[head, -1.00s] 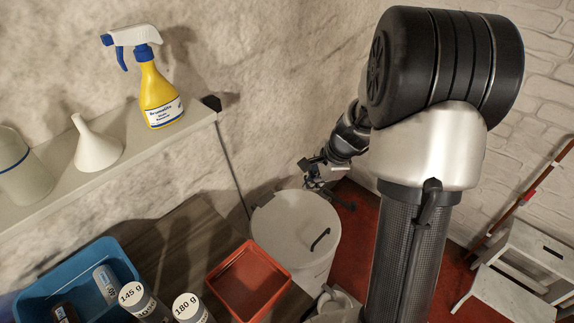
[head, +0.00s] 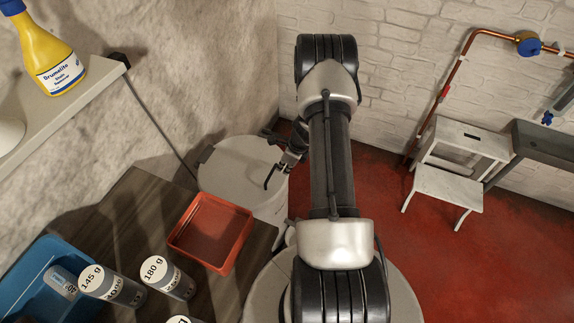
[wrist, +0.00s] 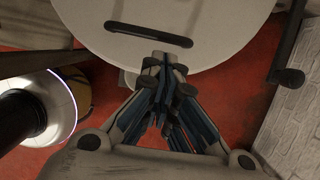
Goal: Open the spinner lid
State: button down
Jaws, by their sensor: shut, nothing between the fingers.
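The spinner is a pale round drum with a flat white lid (head: 232,170), standing beside the wooden counter in the head view. The lid looks closed. Its black bar handle (head: 271,177) is near the right edge of the lid. In the wrist view the lid (wrist: 215,30) fills the top, with the handle (wrist: 148,35) lying across it. My gripper (wrist: 164,64) is shut and empty. Its fingertips show at the lid's rim, just below the handle in the picture. I cannot tell the height gap, and no contact is clear. In the head view the gripper is small and dark beside the lid.
A red tray (head: 211,232) and labelled cylinders (head: 168,277) stand on the counter (head: 140,225) near the spinner, with a blue bin (head: 45,285) at left. A stone wall rises behind the drum. Red floor (head: 400,235) is open at right, before a white step stool (head: 455,165).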

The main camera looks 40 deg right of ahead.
jog(key=b+x, duration=0.1)
jog(key=x, duration=0.3)
dwell(0.3)
notch_tip(320, 180, up, 9)
jog(key=w+p, duration=0.2)
jog(key=p, duration=0.6)
notch_tip(320, 180, up, 6)
jog(key=g+p, duration=0.1)
jog(key=p, duration=1)
send_over(278, 176)
jog(key=w+a, duration=0.2)
jog(key=w, duration=0.1)
jog(key=w+a+r, duration=0.2)
jog(key=w+r, duration=0.3)
jog(key=w, duration=0.1)
jog(key=w+a+r, duration=0.2)
jog(key=w+r, duration=0.4)
jog(key=shift+w+a+r+h+p, duration=0.2)
jog(key=shift+w+a+h+p, duration=0.1)
